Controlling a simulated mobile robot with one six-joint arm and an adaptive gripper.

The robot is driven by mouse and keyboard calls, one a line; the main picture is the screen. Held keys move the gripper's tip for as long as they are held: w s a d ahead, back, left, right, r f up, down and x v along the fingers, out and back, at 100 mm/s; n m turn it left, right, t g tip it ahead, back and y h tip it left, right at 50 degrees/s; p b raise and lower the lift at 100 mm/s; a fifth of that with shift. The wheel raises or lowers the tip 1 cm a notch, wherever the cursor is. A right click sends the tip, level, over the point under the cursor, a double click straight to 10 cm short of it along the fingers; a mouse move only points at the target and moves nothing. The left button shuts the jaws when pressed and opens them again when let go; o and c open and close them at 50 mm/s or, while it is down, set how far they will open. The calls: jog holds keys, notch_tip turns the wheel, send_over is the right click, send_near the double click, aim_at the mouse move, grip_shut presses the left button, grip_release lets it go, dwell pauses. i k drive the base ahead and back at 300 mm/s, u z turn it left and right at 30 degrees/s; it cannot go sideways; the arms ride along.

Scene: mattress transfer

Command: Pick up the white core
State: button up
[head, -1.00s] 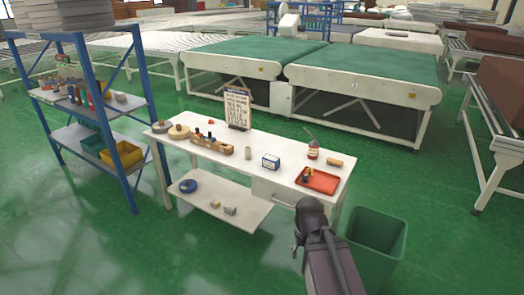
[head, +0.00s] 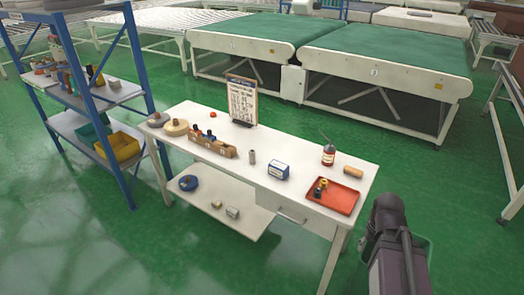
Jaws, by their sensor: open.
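A small pale grey-white cylinder (head: 252,157) stands upright on the white workbench (head: 225,178), between a wooden block holder and a blue-and-white box. It is the only thing that looks like the white core, but it is too small to be sure. My arm rises at the lower right, beyond the bench's right end. Only a little of my gripper (head: 366,241) shows at the left side of the dark wrist; the rest is hidden. It is open, with nothing seen in it, and well apart from the cylinder.
On the bench are the wooden holder (head: 210,146), blue-and-white box (head: 278,169), red tray (head: 333,196), red bottle (head: 328,155) and sign board (head: 242,100). A blue rack (head: 134,75) stands left.

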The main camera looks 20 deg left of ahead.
aim_at(251, 152)
jog(key=u, duration=0.15)
jog(key=i, duration=1.15)
jog(key=u, duration=0.5)
